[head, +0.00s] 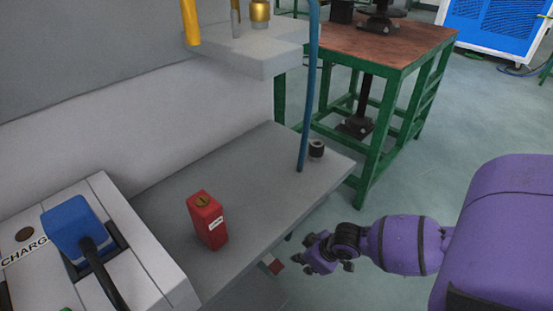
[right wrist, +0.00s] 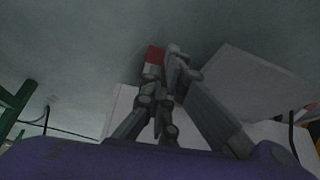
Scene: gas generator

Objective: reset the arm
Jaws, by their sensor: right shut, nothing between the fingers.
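My right arm, purple, comes in from the right in the head view. Its gripper (head: 318,252) hangs in front of and below the right end of the grey shelf, apart from it. The right gripper also shows in the right wrist view (right wrist: 165,75), its fingers shut with nothing held. A small red and white thing shows behind the fingers in the wrist view, and a similar red and white piece (head: 271,264) sits under the shelf edge in the head view. My left gripper is not in view.
A grey shelf (head: 265,180) carries a red block (head: 207,220) with a brass top. A grey box with a blue plug (head: 72,225) stands at the left.

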